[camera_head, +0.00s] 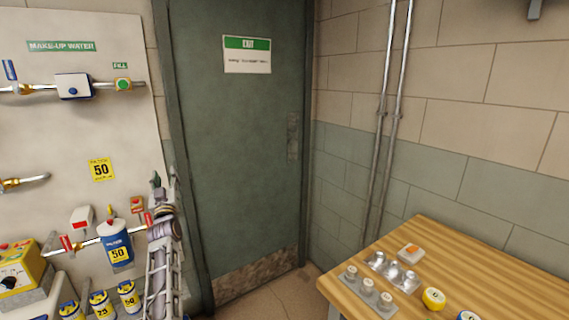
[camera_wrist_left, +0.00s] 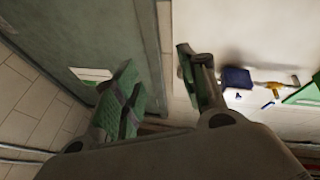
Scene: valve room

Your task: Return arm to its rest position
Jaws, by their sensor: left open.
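My left arm rises from the bottom edge in the head view, in front of the seam between the white valve panel and the door. Its gripper (camera_head: 164,180) points up, empty, with the two fingertips apart. In the left wrist view the gripper (camera_wrist_left: 162,78) shows two green-padded fingers spread, with nothing between them. The panel (camera_head: 118,130) carries a blue canister (camera_head: 116,244) marked 50, just left of my left gripper and apart from it as far as I can tell. My right gripper is in neither view.
The green door (camera_head: 240,150) with an EXIT sign (camera_head: 247,54) stands behind my left arm. Several numbered canisters (camera_head: 102,304) and a yellow box (camera_head: 20,268) sit at lower left.

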